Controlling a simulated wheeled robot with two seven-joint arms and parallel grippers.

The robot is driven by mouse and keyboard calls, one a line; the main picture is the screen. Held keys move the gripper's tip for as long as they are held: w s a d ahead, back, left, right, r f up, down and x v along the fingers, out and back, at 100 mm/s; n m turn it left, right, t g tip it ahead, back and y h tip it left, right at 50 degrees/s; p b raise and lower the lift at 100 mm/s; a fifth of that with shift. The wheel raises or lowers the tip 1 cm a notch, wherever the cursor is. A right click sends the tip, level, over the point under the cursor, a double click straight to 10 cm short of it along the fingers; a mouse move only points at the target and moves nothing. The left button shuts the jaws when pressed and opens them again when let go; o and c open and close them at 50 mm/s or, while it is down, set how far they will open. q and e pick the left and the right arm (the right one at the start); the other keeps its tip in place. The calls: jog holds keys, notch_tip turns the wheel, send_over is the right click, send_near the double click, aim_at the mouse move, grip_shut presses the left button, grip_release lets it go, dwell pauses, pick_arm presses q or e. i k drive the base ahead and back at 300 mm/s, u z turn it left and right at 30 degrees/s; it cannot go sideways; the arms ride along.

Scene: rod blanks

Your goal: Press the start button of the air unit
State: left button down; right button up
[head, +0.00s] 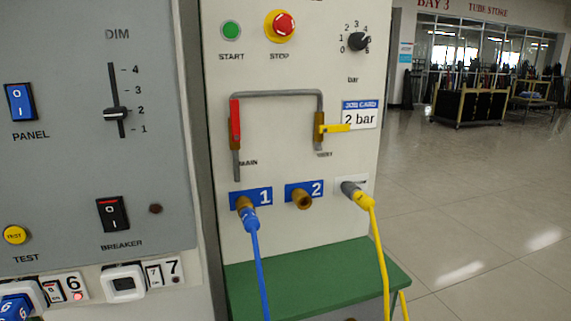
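The air unit (284,147) is a pale upright panel in the middle of the head view. Neither of my grippers shows in the head view, so nothing is seen touching the start button.
A red-handled valve (235,122) and a yellow-handled valve (333,129) sit on the pipe. A blue hose (259,265) and a yellow hose (381,250) hang in front. A green shelf (320,280) juts out below. A grey panel (70,200) stands left. Open floor lies right.

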aim_at(231, 30)
jog(key=u, duration=0.9)
jog(key=k, duration=0.65)
jog(key=z, duration=0.8)
